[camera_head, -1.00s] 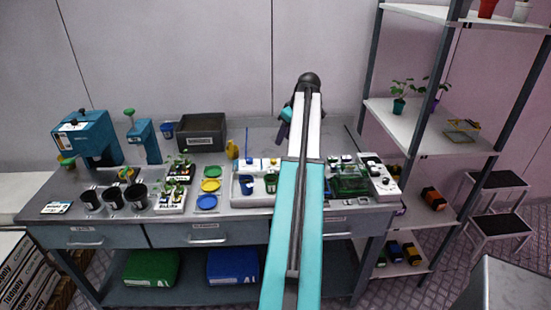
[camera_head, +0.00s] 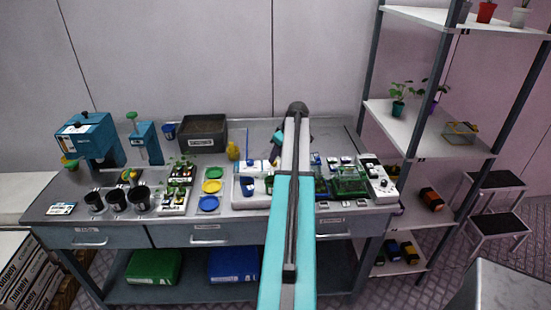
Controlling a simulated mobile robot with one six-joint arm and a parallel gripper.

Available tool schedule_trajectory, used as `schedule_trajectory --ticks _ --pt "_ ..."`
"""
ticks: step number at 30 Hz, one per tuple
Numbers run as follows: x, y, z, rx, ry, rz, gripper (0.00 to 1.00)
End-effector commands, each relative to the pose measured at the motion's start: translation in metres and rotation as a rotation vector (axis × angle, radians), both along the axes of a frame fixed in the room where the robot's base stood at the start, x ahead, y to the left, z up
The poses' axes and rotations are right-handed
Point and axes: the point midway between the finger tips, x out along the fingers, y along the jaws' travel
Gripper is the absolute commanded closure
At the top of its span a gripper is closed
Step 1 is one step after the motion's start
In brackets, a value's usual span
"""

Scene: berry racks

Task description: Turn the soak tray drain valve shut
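A white tray (camera_head: 240,200), likely the soak tray, sits on the grey bench just left of my arm. A blue cup (camera_head: 246,186) stands in it, and a small blue piece (camera_head: 250,163) shows at its back edge. My arm hides the tray's right part. I cannot make out the drain valve for sure. My arm reaches forward over the bench, and its wrist bends down behind the tray's right side. My gripper (camera_head: 274,158) is small and mostly hidden by the arm, so its fingers and any contact are unclear.
Yellow and blue dishes (camera_head: 210,203), black pots (camera_head: 116,199) and seedling trays stand left of the tray. A dark bin (camera_head: 203,132) and a yellow bottle (camera_head: 233,150) are behind. A green circuit-like box (camera_head: 350,182) and white device (camera_head: 376,178) stand right. A shelf rack (camera_head: 430,130) is at right.

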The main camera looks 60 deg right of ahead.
Motion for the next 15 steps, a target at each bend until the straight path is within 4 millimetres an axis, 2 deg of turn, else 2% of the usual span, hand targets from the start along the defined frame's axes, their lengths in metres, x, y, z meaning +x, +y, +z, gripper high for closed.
schedule_trajectory --ticks 9,15 --pt "0.010 -0.002 -0.024 0.001 0.001 0.000 0.63" --pt "0.011 -0.002 -0.028 0.000 0.000 0.000 0.63"
